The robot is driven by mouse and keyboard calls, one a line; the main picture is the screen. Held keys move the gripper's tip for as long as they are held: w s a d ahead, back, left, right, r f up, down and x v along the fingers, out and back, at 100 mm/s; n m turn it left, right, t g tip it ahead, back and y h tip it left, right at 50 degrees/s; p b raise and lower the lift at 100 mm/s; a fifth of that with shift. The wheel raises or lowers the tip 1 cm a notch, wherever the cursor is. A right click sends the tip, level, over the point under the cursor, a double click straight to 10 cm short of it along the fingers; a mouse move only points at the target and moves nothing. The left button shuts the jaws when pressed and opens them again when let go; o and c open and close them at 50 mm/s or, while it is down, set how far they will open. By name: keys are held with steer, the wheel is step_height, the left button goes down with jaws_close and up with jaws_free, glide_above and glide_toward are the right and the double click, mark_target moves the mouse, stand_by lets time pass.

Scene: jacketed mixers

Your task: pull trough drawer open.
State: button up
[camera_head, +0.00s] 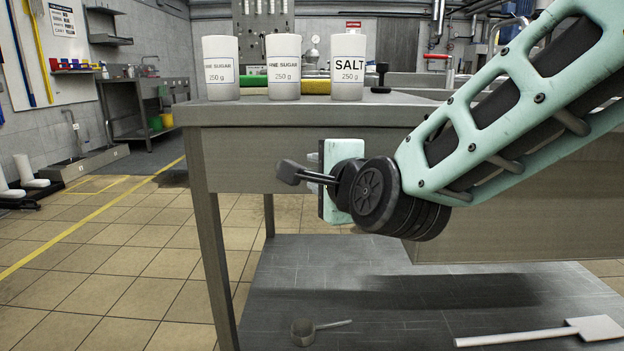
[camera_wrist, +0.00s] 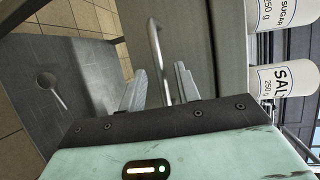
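A metal bar handle (camera_wrist: 156,50) runs along the grey metal front panel (camera_wrist: 200,50) in the wrist view. My gripper (camera_wrist: 160,88) is open, with one finger on each side of the bar. A gap shows between the bar and each finger. In the head view my gripper (camera_head: 314,180) is in front of the table's front, below the top edge. My wrist and forearm hide much of that area, and the handle is not visible there. A deeper grey metal box front (camera_head: 520,225) shows behind my arm at the right. I cannot tell which panel belongs to the drawer.
Two sugar canisters (camera_head: 221,68) (camera_head: 283,67) and a salt canister (camera_head: 348,67) stand on the table top (camera_head: 300,110). Tiled floor (camera_head: 110,270) at the left is clear.

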steer(key=shift+x, duration=1.45)
steer(key=shift+c, duration=0.2)
